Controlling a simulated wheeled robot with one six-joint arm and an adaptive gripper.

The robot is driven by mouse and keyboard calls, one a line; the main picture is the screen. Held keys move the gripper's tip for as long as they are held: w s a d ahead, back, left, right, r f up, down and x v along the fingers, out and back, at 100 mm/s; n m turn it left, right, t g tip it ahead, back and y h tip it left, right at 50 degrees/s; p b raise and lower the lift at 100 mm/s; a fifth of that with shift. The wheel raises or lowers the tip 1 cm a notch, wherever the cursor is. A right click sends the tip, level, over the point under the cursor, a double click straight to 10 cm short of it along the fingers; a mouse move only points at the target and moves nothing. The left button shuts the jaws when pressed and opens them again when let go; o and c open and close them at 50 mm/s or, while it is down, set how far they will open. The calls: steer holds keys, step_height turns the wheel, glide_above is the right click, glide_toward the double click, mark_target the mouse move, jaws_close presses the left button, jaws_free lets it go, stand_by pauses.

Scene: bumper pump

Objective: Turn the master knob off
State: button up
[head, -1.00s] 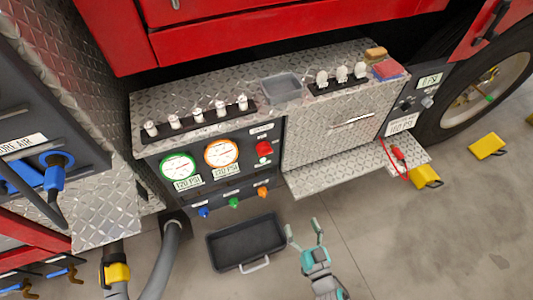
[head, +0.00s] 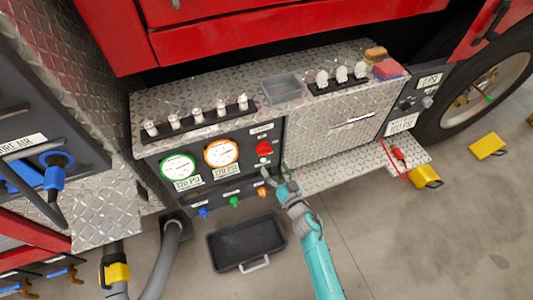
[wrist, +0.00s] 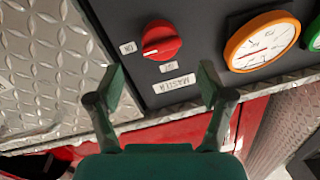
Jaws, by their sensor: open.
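The red master knob (head: 264,148) is on the dark pump panel, right of the orange-rimmed gauge. In the wrist view the knob (wrist: 161,38) has a raised ridge lying roughly crosswise, one end toward the small left label (wrist: 128,48), which seems to read ON. Another small label (wrist: 166,68) sits beside the knob, toward my gripper, and the MASTER label (wrist: 175,84) is beyond it. My gripper (head: 276,170) is open and empty just below the knob in the head view. In the wrist view my gripper's fingers (wrist: 161,82) are spread, with the knob ahead between them, apart from both.
The orange-rimmed gauge (head: 221,153) and green-rimmed gauge (head: 179,167) are left of the knob. Small colored knobs, including an orange one (head: 262,192), line the panel below. A fold-down step (head: 335,170) juts out at right. A black tray (head: 245,242) lies on the floor.

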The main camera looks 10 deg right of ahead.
mark_target(267, 154)
steer(key=x, duration=0.7)
steer(key=shift+w+f, duration=0.1)
steer(key=shift+w, duration=0.1)
steer(key=c, duration=1.1)
